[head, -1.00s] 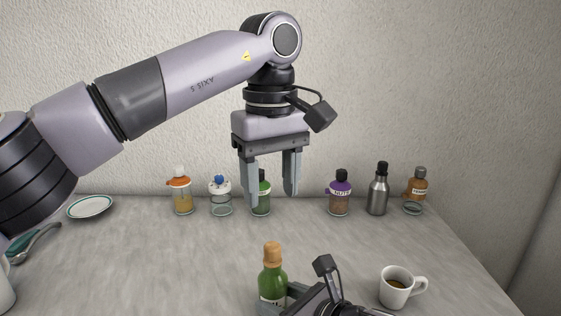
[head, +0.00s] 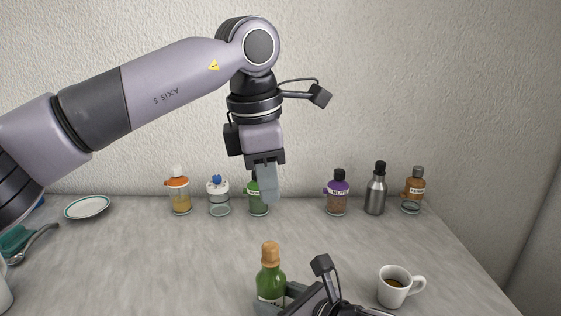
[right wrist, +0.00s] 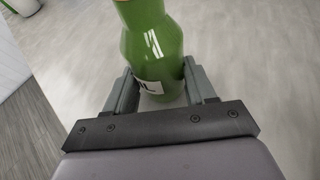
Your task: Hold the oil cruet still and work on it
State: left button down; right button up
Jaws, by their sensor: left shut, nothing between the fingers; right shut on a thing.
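The oil cruet (head: 270,282) is a green bottle with a tan stopper (head: 270,252). It stands upright at the front middle of the table in the head view. In the right wrist view the green body (right wrist: 152,45) with its white label sits between the fingers of my right gripper (right wrist: 160,88), which is shut on it. In the head view my right gripper (head: 273,302) is mostly cut off by the lower edge. My left gripper (head: 268,198) is shut and empty, pointing down above and behind the cruet, apart from it.
A white cup (head: 393,288) with dark liquid stands right of the cruet. Several jars and a steel bottle (head: 376,190) line the back wall. A plate (head: 87,208) and a green-handled tool (head: 22,243) lie at left. The table's left middle is clear.

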aim_at(271, 244)
jog(key=shift+f, duration=0.1)
pick_arm(q)
jog(key=shift+s+f+n+t+h, duration=0.1)
jog(key=shift+f+n+t+h, duration=0.1)
jog(key=shift+f+n, duration=1.7)
jog(key=shift+s+f+n+t+h, duration=0.1)
jog(key=shift+f+n+h, duration=0.1)
jog(key=shift+f+n, duration=1.65)
jog(key=shift+w+f, duration=0.1)
jog(key=shift+f, duration=0.2)
jog(key=shift+a+f, duration=0.1)
jog(key=shift+f, duration=0.15)
jog(key=shift+r, duration=3.2)
pick_arm(e)
jog(key=o, duration=1.3)
jog(key=shift+s+d, duration=0.1)
